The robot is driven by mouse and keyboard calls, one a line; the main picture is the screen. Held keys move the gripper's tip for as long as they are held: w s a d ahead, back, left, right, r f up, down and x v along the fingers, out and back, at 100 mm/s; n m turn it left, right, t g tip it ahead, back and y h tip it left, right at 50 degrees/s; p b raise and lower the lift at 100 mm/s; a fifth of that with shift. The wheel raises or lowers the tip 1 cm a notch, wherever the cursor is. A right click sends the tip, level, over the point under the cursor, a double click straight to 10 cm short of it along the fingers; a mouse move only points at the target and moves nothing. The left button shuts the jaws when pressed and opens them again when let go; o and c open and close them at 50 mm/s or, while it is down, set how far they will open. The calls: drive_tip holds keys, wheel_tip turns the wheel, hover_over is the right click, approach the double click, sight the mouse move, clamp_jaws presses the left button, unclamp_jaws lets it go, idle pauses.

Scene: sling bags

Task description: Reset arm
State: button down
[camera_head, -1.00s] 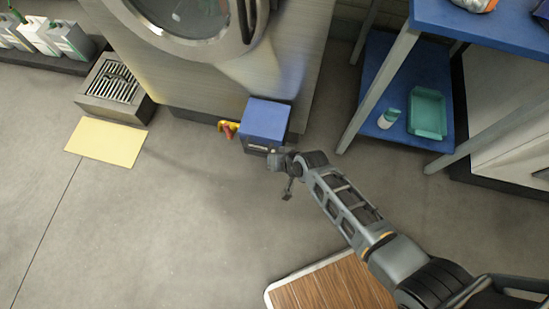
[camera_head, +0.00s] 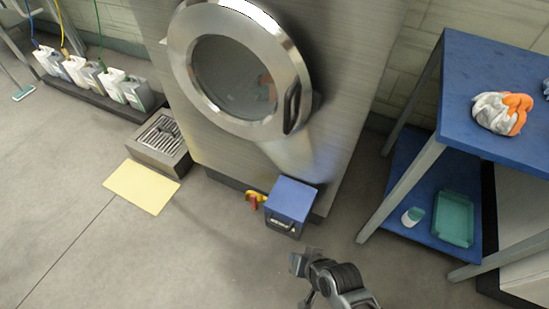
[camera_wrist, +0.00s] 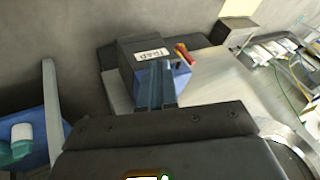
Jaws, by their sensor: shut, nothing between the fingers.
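My gripper (camera_wrist: 156,84) is shut and empty, with its fingers together in the middle of the wrist view. In the head view, the end of my arm (camera_head: 304,272) is at the bottom, right of centre. It stands in front of a blue and black box (camera_head: 290,205) on the floor by the machine. The box also shows in the wrist view (camera_wrist: 128,62), beyond the fingers and partly hidden by them. I cannot tell the exact gap, but nothing is held.
A large steel machine with a round door (camera_head: 240,75) stands behind the box. A blue table (camera_head: 470,70) at the right carries an orange and grey cloth bundle (camera_head: 503,112). Its lower shelf holds a teal tray (camera_head: 453,219). Open floor lies left, beyond a yellow mat (camera_head: 142,186).

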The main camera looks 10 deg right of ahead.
drive_tip(key=s+d+r+n+t+h+p, duration=0.1)
drive_tip(key=s+d+r+t+h+p, duration=0.3)
drive_tip(key=s+r, duration=1.25)
drive_tip(key=s+d+r+n+t, duration=0.1)
drive_tip(key=s+d+r+t, duration=0.1)
drive_tip(key=r, duration=1)
drive_tip(key=s+d+r+n+t+y, duration=0.1)
drive_tip(key=s+d+r+t, duration=0.2)
drive_tip(key=r, duration=0.9)
drive_tip(key=s+d, duration=0.2)
drive_tip(key=shift+s+r+n, duration=0.25)
drive_tip(key=shift+s+n, duration=0.05)
drive_tip(key=shift+n, duration=0.1)
